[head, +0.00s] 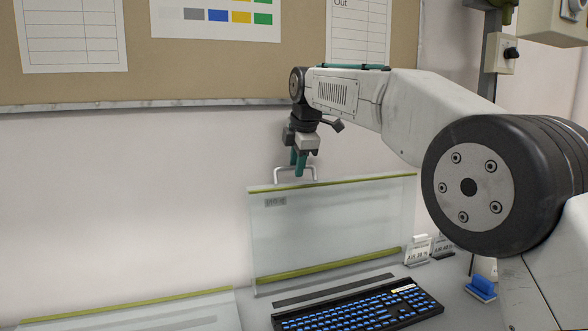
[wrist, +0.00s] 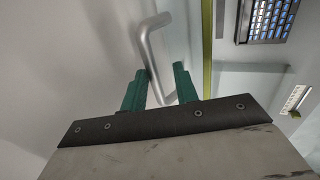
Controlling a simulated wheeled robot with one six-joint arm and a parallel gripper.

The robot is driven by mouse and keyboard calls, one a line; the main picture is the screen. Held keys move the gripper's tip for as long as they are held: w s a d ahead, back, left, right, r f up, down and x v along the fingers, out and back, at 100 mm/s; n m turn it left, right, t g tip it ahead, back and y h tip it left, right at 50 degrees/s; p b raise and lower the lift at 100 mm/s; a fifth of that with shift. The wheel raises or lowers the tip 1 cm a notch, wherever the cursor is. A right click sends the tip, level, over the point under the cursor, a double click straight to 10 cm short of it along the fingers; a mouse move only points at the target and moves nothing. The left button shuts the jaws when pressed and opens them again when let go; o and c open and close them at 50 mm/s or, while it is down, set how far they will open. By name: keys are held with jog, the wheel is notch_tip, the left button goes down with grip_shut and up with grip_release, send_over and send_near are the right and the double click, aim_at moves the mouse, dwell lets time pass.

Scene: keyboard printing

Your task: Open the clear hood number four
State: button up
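The clear hood (head: 335,232) with olive edge strips stands raised, nearly upright, behind a black keyboard (head: 355,305) with blue keys. A small label (head: 275,202) is on its upper left; I cannot read it. Its metal handle (head: 295,171) sticks up from the top edge. My gripper (head: 299,168) points down at this handle. In the wrist view the handle (wrist: 157,55) passes between the two green fingers of my gripper (wrist: 160,82). The fingers are apart, with a visible gap beside the bar on the right finger's side.
Another clear panel (head: 150,315) with an olive edge lies low at the left front. A cork board (head: 210,65) hangs on the wall behind.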

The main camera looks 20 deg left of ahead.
jog(key=v, duration=0.6)
jog(key=shift+s+a, duration=0.1)
jog(key=shift+a, duration=0.05)
jog(key=s+d+m+h, duration=0.1)
jog(key=s+d+m, duration=0.35)
jog(key=d, duration=0.55)
jog(key=s+d+m, duration=0.4)
jog(key=s+d, duration=0.1)
jog(key=d, duration=0.5)
jog(key=s+d+m+h, duration=0.1)
jog(key=s+d+m, duration=0.35)
jog(key=d, duration=0.55)
jog(key=s+d+f+m, duration=0.4)
jog(key=s+d+f, duration=0.1)
jog(key=s, duration=0.4)
jog(key=s+d+f+m+g, duration=0.1)
jog(key=s+d+f+m, duration=0.3)
jog(key=s+f, duration=0.4)
jog(key=s+d+f+m+g, duration=0.1)
jog(key=s+d+f+m, duration=0.3)
jog(key=s+d+f, duration=0.3)
jog(key=s, duration=0.5)
jog(key=shift+h, duration=0.4)
